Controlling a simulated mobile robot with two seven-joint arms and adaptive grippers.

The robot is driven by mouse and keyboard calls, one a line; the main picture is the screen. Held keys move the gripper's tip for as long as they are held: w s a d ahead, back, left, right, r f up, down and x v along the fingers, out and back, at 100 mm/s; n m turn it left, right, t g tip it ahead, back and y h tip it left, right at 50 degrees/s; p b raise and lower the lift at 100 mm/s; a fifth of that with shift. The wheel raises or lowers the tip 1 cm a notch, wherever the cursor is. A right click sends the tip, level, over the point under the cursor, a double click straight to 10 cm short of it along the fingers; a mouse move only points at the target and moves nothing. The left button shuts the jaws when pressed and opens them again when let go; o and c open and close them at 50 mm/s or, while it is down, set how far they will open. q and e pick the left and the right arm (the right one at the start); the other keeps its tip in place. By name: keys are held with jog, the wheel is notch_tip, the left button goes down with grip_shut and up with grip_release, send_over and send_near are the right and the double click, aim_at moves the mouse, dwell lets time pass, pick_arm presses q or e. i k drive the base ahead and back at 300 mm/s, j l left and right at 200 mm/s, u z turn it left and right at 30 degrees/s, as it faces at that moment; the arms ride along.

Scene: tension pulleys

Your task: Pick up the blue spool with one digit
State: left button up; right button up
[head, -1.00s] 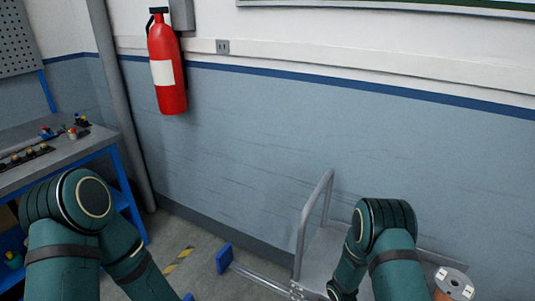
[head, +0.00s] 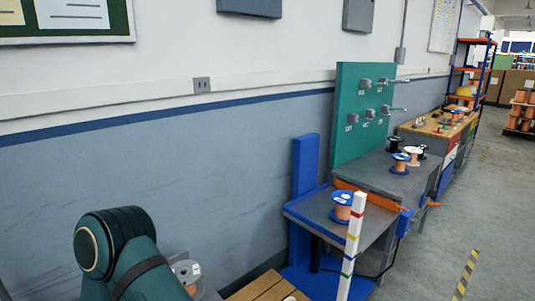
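A spool with blue flanges and copper-coloured winding (head: 342,212) stands upright on a grey platform with a blue rim (head: 315,212). A second blue-flanged spool (head: 400,164) stands on the grey bench (head: 376,172) behind it. Any digits on their tops are too small to read. A black spool (head: 394,146) and a white-flanged spool (head: 412,155) stand near the second blue one. Neither of my grippers is in view; only an upper part of one of my arms shows at lower left, well away from the blue spools.
A grey-flanged spool (head: 187,272) shows low beside my arm. A post with coloured bands (head: 352,247) stands before the platform. A green panel with pegs (head: 364,110) rises behind the bench. A wooden-topped bench (head: 436,126) stands farther back. The floor at right (head: 465,215) is clear.

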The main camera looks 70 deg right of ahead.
aim_at(399, 168)
jog(key=z, duration=3.3)
jog(key=i+l+u, duration=0.1)
jog(key=i+l, duration=0.2)
jog(key=i+l+u, duration=0.1)
jog(key=i+l, duration=0.25)
jog(key=i+l+u, duration=0.1)
jog(key=i+l, duration=0.25)
jog(key=i+l+u, duration=0.1)
jog(key=i+l, duration=0.3)
jog(key=i+l+u, duration=0.15)
jog(key=i+l, duration=0.25)
jog(key=i+l+u, duration=0.1)
jog(key=i+l, duration=0.2)
jog(key=l, duration=0.15)
jog(key=i+l+u, duration=0.1)
jog(key=i+l, duration=0.2)
jog(key=l, duration=0.2)
jog(key=i+l+u, duration=0.1)
jog(key=i+l, duration=0.2)
jog(key=l, duration=0.2)
